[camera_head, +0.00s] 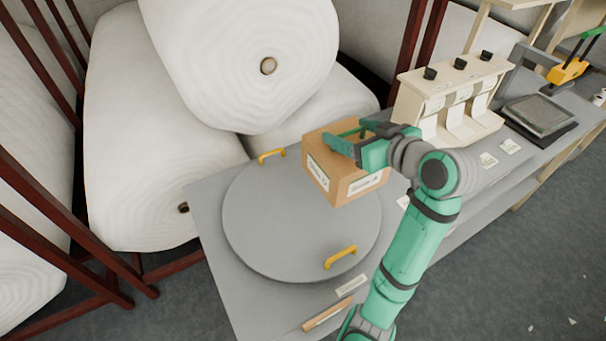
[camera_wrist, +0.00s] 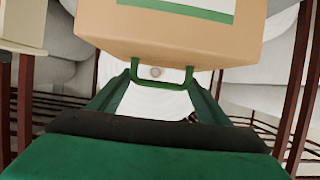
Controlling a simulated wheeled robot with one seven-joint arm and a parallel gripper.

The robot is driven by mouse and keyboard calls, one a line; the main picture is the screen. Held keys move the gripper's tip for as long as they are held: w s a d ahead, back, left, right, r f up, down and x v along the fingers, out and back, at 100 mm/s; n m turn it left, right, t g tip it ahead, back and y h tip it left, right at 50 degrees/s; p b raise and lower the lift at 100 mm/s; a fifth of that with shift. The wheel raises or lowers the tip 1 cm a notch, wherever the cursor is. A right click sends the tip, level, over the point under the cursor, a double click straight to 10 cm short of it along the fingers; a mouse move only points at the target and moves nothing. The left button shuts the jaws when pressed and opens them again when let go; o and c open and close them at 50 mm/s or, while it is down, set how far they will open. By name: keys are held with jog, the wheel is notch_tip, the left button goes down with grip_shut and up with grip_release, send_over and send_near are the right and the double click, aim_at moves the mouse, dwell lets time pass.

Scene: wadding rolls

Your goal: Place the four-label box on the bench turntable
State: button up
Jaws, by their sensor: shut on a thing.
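The four-label box (camera_head: 341,178) is a brown carton with white labels on the two sides that show in the head view. A green handle stands on its top. My gripper (camera_head: 348,138) is shut on this handle. The box hangs over or at the right edge of the turntable; contact with it cannot be told. In the wrist view the box (camera_wrist: 180,38) fills the upper middle, with the handle between my fingers (camera_wrist: 162,78). The turntable (camera_head: 285,225) is a round grey disc with two yellow handles, lying on the grey bench (camera_head: 215,215). Its right part is hidden behind the box.
Large white wadding rolls (camera_head: 235,60) lie behind the bench, among dark red posts (camera_head: 40,210). A beige dispenser (camera_head: 450,95) and a grey flat device (camera_head: 540,115) stand along the bench to the right. The turntable's left and middle are clear.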

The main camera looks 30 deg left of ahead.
aim_at(319, 143)
jog(key=s+a+f, duration=0.1)
jog(key=a, duration=0.1)
jog(key=s+a+f, duration=0.1)
jog(key=a, duration=0.1)
jog(key=s+a+f, duration=0.1)
jog(key=shift+s+a+f, duration=0.15)
jog(key=shift+s+a, duration=0.1)
jog(key=shift+a, duration=0.15)
jog(key=s+a+f, duration=0.2)
jog(key=a+f, duration=0.1)
jog(key=f, duration=0.5)
jog(key=shift+a+f, duration=0.15)
jog(key=shift+a, duration=0.2)
jog(key=shift+s+f, duration=0.1)
jog(key=o, duration=1.9)
